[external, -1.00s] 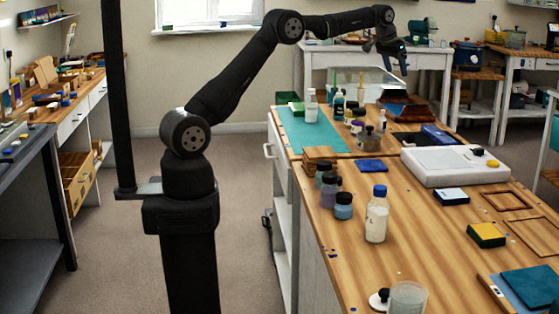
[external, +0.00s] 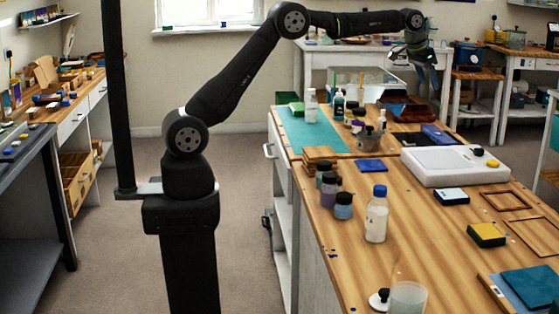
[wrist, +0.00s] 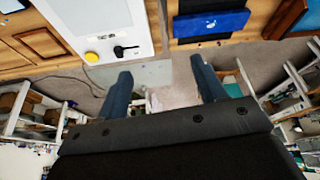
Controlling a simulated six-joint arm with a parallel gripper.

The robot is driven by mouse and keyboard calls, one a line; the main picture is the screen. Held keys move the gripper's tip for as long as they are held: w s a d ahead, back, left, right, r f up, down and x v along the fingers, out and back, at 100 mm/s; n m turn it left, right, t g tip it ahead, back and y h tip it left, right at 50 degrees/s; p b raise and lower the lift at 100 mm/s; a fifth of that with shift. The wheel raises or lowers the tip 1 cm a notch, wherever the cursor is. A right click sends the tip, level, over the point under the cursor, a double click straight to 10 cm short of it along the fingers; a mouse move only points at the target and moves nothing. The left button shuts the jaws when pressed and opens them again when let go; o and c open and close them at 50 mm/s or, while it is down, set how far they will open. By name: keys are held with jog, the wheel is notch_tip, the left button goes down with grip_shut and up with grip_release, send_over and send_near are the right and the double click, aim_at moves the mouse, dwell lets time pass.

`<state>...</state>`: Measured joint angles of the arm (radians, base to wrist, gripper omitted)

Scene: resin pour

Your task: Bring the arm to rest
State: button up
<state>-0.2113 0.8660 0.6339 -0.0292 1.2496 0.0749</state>
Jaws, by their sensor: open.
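My gripper (external: 427,68) hangs in the air beyond the far right part of the workbench, at the end of the outstretched arm. In the wrist view the two fingers of my gripper (wrist: 160,90) stand well apart with nothing between them. The floor and the bench edge show past them. My gripper is open, empty and touches nothing that I can see.
The wooden workbench (external: 420,260) holds a white scale-like device (external: 455,166), a white bottle with blue cap (external: 377,214), several dark-lidded jars (external: 343,205) and a blue box (external: 440,133). A white table (external: 330,60) stands behind. The air around the gripper looks clear.

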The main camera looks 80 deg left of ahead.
jog(key=d+m, duration=0.1)
jog(key=d, duration=0.5)
jog(key=shift+d, duration=0.35)
jog(key=shift+a, duration=0.1)
jog(key=s+a+n, duration=0.2)
jog(key=a+n, duration=0.1)
jog(key=a, duration=1.7)
jog(key=shift+s+a+y, duration=0.2)
jog(key=shift+a+y, duration=0.05)
jog(key=shift+y, duration=0.15)
jog(key=shift+f, duration=0.1)
jog(key=shift+d, duration=0.1)
